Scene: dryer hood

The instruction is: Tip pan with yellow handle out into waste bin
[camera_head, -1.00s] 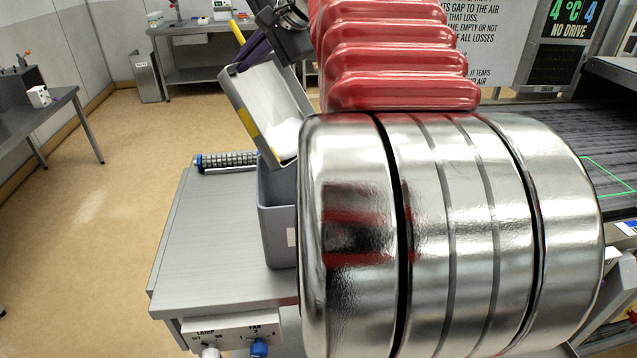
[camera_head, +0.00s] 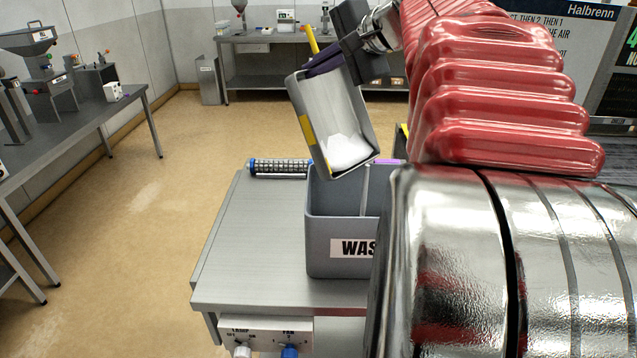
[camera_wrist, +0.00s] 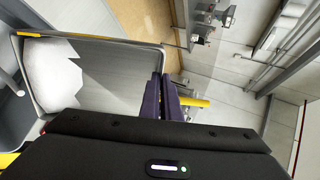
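The pan (camera_head: 318,108) is a grey rectangular tray with a yellow stripe on its side and a yellow handle (camera_head: 312,40). It is tilted steeply, and white material (camera_head: 347,150) lies gathered at its lower end. My gripper (camera_head: 325,62) has dark purple fingers shut on the pan at its handle end. In the wrist view the fingers (camera_wrist: 160,98) close on the handle and the pan (camera_wrist: 115,75) extends to the left. The grey waste bin (camera_head: 340,215), labelled "WAS…", stands on the bench. The pan's lower edge is over the bin's opening. My arm hides the bin's right side.
Side table (camera_head: 90,120) and back table (camera_head: 280,60) stand apart.

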